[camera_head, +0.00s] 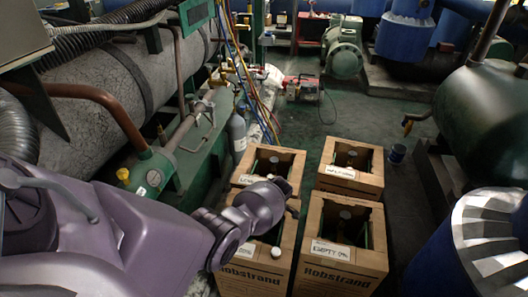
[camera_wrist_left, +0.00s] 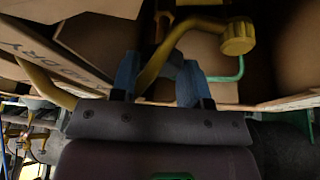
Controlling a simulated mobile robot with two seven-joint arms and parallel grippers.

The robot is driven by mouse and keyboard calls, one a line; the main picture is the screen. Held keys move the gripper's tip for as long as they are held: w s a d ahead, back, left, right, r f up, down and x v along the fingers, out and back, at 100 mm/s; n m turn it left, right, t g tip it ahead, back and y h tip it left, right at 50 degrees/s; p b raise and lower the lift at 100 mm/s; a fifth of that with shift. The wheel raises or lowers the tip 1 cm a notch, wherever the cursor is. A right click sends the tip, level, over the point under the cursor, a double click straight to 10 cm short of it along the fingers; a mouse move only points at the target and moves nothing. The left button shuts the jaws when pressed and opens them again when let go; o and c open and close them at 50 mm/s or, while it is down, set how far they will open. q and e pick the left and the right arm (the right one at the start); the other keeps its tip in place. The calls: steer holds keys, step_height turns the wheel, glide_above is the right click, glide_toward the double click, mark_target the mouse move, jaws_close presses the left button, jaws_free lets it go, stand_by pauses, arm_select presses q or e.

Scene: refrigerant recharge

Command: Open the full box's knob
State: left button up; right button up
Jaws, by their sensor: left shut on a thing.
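Several open cardboard boxes stand on the floor in the head view. My purple left arm reaches over the front left box (camera_head: 250,278), whose label is partly covered and unreadable. Inside that box, most of the contents are hidden by my arm. In the left wrist view, the blue fingers of my left gripper (camera_wrist_left: 157,80) are shut on a yellow bent bar (camera_wrist_left: 155,68) inside a cardboard box (camera_wrist_left: 55,62). A yellow round knob (camera_wrist_left: 237,38) shows to the right of the fingers, above a green tube (camera_wrist_left: 232,72). My right gripper is not in view.
The front right box (camera_head: 340,280) is labelled EMPTY 0%. Two more boxes stand behind, at back left (camera_head: 288,158) and back right (camera_head: 350,184). A dark green tank (camera_head: 485,120) and a blue drum (camera_head: 440,255) flank the right side.

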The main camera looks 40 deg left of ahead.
arm_select(q)
steer(key=shift+d+f+n+g+h+b, duration=0.1)
steer(key=shift+f+n+g+h+b, duration=0.1)
steer(key=shift+n, duration=0.3)
steer(key=shift+f+n+g+h+b, duration=0.1)
steer(key=shift+n+g, duration=0.1)
steer(key=shift+n, duration=0.3)
steer(key=shift+r+n, duration=0.15)
steer(key=shift+n, duration=0.35)
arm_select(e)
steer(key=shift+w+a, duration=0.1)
arm_select(q)
steer(key=o, duration=0.6)
steer(key=shift+o, duration=0.2)
steer(key=shift+r, duration=0.1)
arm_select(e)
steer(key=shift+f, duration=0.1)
arm_select(q)
steer(key=shift+w, duration=0.1)
